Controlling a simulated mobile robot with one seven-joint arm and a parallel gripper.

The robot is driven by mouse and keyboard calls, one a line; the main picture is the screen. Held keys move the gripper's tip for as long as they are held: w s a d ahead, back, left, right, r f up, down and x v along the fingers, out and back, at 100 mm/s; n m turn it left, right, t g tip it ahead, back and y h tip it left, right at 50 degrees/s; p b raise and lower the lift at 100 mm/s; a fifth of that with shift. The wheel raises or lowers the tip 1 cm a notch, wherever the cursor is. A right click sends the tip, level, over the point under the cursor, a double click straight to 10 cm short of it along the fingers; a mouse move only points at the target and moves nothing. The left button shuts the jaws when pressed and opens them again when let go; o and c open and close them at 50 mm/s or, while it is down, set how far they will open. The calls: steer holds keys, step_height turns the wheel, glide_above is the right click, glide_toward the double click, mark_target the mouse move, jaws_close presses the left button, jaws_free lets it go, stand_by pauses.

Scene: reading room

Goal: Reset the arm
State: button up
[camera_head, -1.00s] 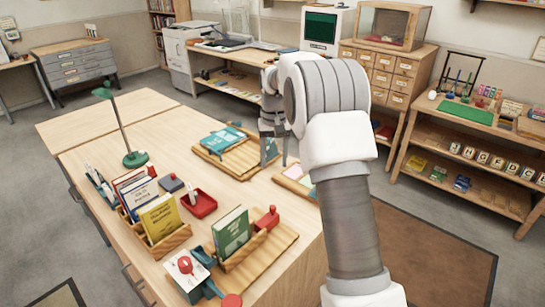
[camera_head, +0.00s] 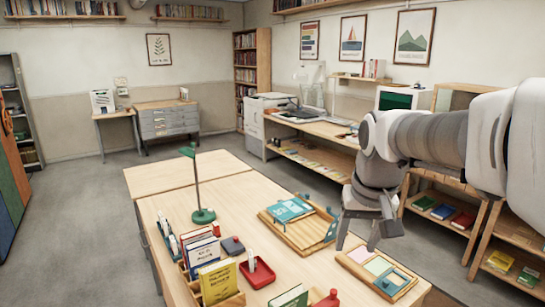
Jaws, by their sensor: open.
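My arm reaches in from the right edge in the head view. My gripper (camera_head: 357,238) points down with its two fingers apart and nothing seen between them. Another wooden tray (camera_head: 322,243) with teal books (camera_head: 290,210) lies to the gripper's left.
A green lamp (camera_head: 198,190) stands on the table. A red tray (camera_head: 258,272), a book rack with a yellow book (camera_head: 217,282) and a green book (camera_head: 288,297) are near the front. Shelves (camera_head: 440,205) stand at right. Grey floor (camera_head: 85,225) is open at left.

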steer(key=s+f+t, duration=0.1)
steer(key=s, duration=0.7)
steer(key=s+a+f+n+t, duration=0.1)
steer(key=s+f, duration=0.1)
steer(key=s, duration=0.6)
steer(key=shift+s+a, duration=0.15)
steer(key=shift+a, duration=0.1)
